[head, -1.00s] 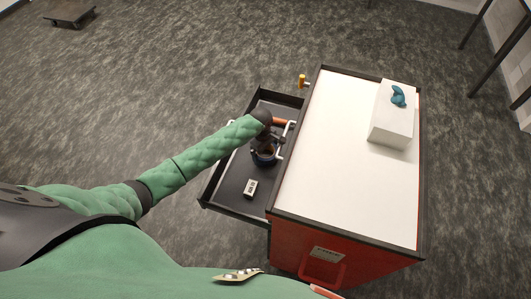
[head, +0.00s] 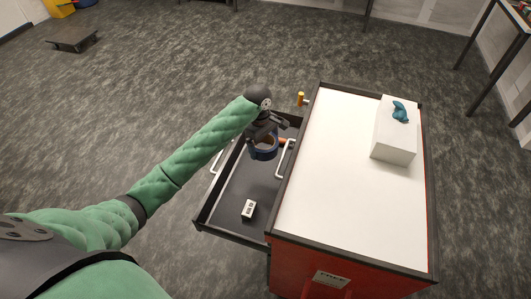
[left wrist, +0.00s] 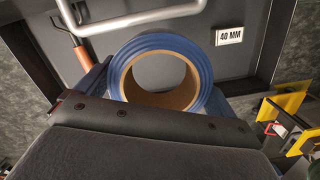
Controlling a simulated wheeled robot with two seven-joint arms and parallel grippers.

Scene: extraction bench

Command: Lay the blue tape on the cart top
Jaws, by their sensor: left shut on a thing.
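The blue tape (head: 265,157) is a thick ring with a brown core. My left gripper (head: 264,137) is shut on it and holds it over the open drawer (head: 232,187) at the cart's left side. In the left wrist view the tape (left wrist: 150,42) shows between the fingers with its hole facing the camera. It appears lifted off the drawer floor; the exact height is hard to tell. The white cart top (head: 335,185) lies to the right of the gripper. My right gripper is not in view.
A white box (head: 393,145) with a teal object (head: 400,112) on it stands at the cart top's far right. The rest of the top is clear. The drawer holds a small block marked 40 MM (head: 248,209) and an orange-handled tool (left wrist: 70,35). A pale handle bar (head: 288,157) stands near the cart edge.

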